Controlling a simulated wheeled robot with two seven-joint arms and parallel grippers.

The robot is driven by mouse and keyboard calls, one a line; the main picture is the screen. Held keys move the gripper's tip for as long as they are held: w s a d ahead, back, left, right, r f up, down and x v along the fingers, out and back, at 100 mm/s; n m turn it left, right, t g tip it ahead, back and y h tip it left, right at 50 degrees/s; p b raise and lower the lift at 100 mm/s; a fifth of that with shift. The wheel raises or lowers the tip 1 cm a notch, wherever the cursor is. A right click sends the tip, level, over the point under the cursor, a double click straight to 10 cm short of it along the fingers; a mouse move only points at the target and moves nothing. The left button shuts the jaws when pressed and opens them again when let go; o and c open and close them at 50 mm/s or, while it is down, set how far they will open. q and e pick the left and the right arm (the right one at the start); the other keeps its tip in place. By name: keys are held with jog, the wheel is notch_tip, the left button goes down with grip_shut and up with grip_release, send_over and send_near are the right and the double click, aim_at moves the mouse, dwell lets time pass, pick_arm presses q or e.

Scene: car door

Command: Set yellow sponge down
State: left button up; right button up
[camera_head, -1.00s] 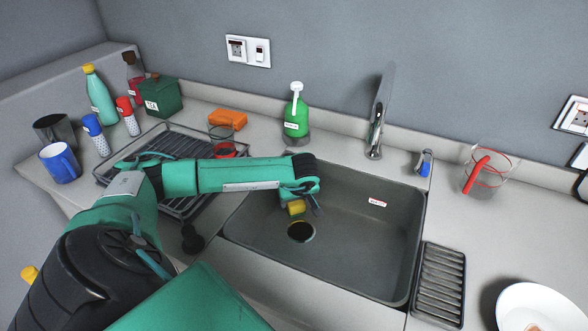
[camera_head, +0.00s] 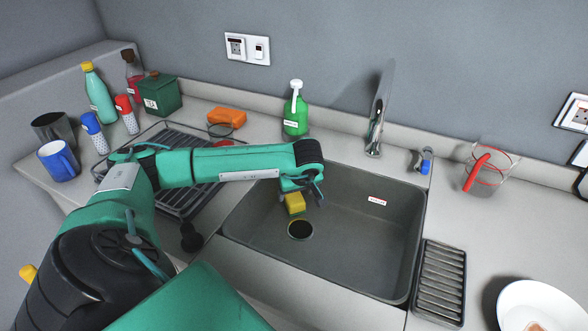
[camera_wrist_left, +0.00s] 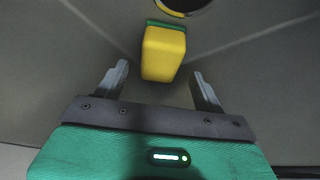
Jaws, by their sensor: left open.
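The yellow sponge (camera_head: 294,203), with a green layer on one side, rests in the grey sink (camera_head: 350,250) beside the round drain (camera_head: 300,229). It also shows in the left wrist view (camera_wrist_left: 163,53), beyond and between the fingertips, not touching either one. My left gripper (camera_head: 303,198) is over the sink, just above the sponge; its open fingers also show in the left wrist view (camera_wrist_left: 162,80). My right gripper is not in view.
A faucet (camera_head: 376,130) and a green soap bottle (camera_head: 296,112) stand behind the sink. A dish rack (camera_head: 185,200) lies left of it, under my arm. A ribbed tray (camera_head: 440,282) and a plate (camera_head: 540,305) are at the right.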

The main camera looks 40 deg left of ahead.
pick_arm(q)
jog(key=v, duration=0.6)
jog(key=shift+r, duration=0.4)
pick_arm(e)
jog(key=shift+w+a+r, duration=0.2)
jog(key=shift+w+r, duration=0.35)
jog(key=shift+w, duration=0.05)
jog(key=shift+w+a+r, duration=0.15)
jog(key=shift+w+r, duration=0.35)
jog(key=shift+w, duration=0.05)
pick_arm(q)
jog(key=shift+d, duration=0.15)
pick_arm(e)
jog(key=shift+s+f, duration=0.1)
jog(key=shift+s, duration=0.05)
